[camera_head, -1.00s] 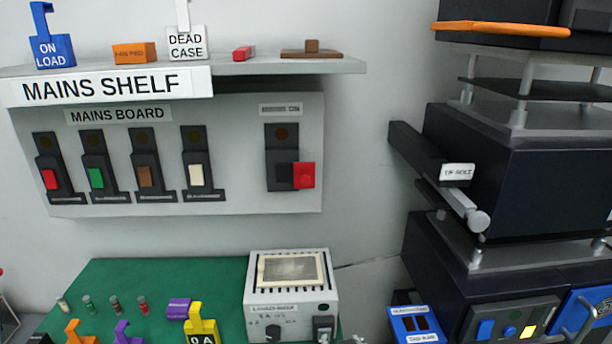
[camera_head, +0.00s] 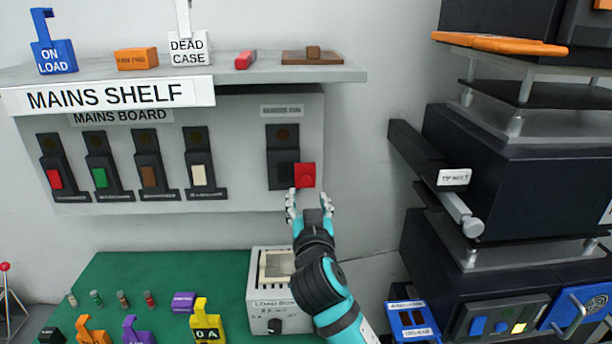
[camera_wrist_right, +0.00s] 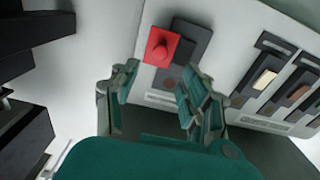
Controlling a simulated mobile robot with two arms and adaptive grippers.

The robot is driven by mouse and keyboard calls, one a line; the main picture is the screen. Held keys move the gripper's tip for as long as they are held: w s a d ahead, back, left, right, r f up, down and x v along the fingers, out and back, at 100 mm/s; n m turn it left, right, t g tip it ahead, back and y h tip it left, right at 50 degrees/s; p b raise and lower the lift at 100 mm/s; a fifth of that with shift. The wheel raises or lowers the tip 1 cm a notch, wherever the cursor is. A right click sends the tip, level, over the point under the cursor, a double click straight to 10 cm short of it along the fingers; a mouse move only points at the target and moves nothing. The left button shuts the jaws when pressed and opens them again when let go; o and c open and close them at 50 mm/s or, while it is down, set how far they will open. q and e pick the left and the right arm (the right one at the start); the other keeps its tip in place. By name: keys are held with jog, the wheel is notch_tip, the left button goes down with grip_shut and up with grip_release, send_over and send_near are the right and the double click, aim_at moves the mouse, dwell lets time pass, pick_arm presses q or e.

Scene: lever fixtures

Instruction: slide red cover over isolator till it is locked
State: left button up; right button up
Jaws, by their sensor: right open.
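The red cover (camera_head: 305,175) sits at the lower right of the isolator (camera_head: 282,157), a dark plate at the right end of the mains board. It is beside the dark block on that plate, not over it. In the right wrist view the red cover (camera_wrist_right: 161,46) shows a raised round knob, and the isolator plate (camera_wrist_right: 190,42) is behind and to its right. My right gripper (camera_head: 310,200) is open and empty just below the cover; in the wrist view its fingers (camera_wrist_right: 155,95) are spread, with the cover beyond them. My left gripper is not in view.
The mains shelf (camera_head: 240,78) juts out above the board with several tags and blocks on it. Below, a load box (camera_head: 262,305) stands on the green mat (camera_head: 150,270). A dark cabinet stack with a bolt lever (camera_head: 450,200) stands to the right.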

aim_at(305, 182)
jog(key=w+p, duration=0.2)
jog(key=w, duration=0.6)
jog(key=shift+w, duration=0.15)
jog(key=shift+c, duration=0.4)
grip_shut()
